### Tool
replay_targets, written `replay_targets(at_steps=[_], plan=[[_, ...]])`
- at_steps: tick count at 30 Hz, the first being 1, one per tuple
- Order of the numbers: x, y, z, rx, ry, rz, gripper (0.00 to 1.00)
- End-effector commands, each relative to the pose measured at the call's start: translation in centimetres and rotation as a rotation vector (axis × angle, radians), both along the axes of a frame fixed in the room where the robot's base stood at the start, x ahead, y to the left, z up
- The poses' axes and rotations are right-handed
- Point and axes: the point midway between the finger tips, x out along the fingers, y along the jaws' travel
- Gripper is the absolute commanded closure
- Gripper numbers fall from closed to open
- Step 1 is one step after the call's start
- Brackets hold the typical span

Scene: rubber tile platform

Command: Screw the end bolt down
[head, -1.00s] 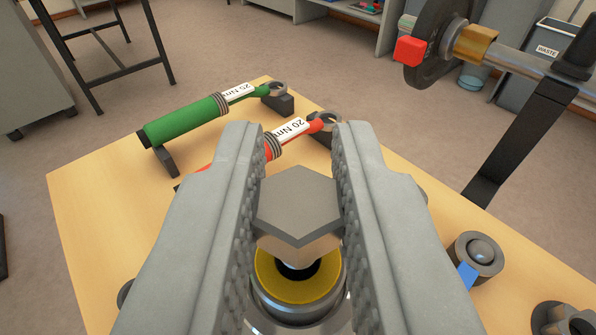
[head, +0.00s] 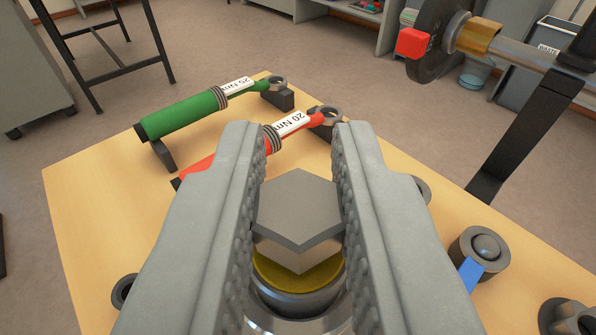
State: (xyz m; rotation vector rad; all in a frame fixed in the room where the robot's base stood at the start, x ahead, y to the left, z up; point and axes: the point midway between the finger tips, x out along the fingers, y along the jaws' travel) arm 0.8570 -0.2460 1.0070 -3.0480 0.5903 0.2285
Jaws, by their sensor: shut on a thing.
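The end bolt (head: 297,205) has a grey hexagonal head with a shiny lower part. My gripper (head: 297,160) is shut on the head, with one ridged finger on its left side and one on its right. Just below the head is a yellow ring (head: 292,281) on top of a round metal part (head: 298,303). The head covers the ring's middle. The shank and any thread are hidden, and I cannot tell whether the head touches the ring.
A green torque wrench (head: 185,119) and a red one (head: 302,122) lie on stands on the wooden table (head: 95,190), beyond my fingers. A black cup (head: 478,262) with a ball and blue tag stands at right. A bar with a black disc (head: 436,45) spans the upper right.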

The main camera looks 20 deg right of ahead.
Motion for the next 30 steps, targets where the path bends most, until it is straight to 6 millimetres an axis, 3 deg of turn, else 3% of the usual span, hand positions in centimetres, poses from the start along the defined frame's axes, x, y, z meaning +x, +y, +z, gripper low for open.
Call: replay_targets(at_steps=[14, 30], plan=[[0.09, 0.09, 0.01, 0.000, -0.004, -0.100, 1.00], [0.10, -0.01, 0.21, -0.003, -0.010, 0.004, 1.00]])
